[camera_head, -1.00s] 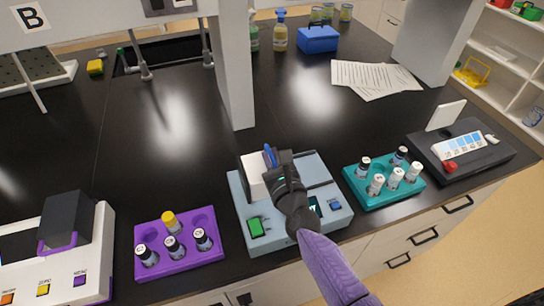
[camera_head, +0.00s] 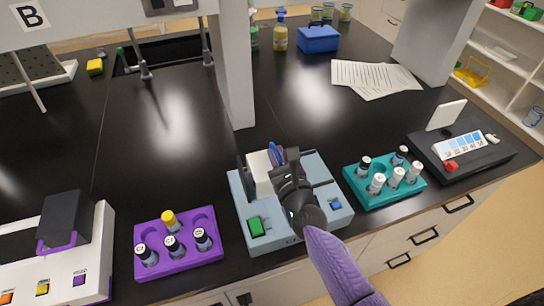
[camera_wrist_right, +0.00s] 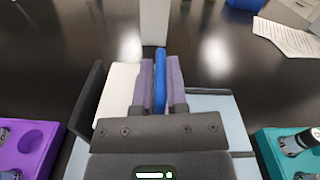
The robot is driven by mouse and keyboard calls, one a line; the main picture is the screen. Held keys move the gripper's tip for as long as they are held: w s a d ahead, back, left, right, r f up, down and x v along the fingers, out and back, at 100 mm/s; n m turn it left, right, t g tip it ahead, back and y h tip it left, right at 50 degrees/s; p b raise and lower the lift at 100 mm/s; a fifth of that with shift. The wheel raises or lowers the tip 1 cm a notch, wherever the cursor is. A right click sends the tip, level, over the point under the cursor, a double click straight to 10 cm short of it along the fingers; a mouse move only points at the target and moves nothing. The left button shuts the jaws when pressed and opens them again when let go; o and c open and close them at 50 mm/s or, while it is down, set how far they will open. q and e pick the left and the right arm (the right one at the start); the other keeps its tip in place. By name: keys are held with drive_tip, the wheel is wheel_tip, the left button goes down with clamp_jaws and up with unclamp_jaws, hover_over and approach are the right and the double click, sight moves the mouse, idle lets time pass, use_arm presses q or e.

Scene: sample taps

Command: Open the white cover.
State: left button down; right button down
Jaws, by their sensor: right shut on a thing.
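The white cover (camera_head: 260,172) sits on the light-blue device (camera_head: 241,214) at the bench's front; it also shows in the right wrist view (camera_wrist_right: 119,90). A blue tab (camera_wrist_right: 160,82) stands upright at the cover's right side. My right gripper (camera_head: 281,160) is over the device. Its two purple-grey finger pads are shut on the blue tab, one on each side. A thin dark upright plate (camera_wrist_right: 88,92) stands left of the cover. What lies under the cover is hidden. My left gripper is not in view.
The device has a green button (camera_head: 255,227) and a blue button (camera_head: 336,205) in front. A purple vial rack (camera_head: 152,232) stands to its left and a teal vial rack (camera_head: 405,195) to its right. The bench behind is clear up to a white post (camera_head: 234,70).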

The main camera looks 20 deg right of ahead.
drive_tip(key=d+b, duration=0.1)
drive_tip(key=d, duration=0.2)
drive_tip(key=d+b, duration=0.1)
drive_tip(key=d, duration=0.3)
drive_tip(key=shift+w+d+f, duration=0.1)
drive_tip(key=shift+f, duration=0.1)
drive_tip(key=shift+d+r, duration=0.1)
drive_tip(key=shift+d, duration=0.15)
drive_tip(key=c, duration=0.8)
unclamp_jaws()
drive_tip(key=shift+o, duration=0.6)
drive_tip(key=shift+r, duration=0.1)
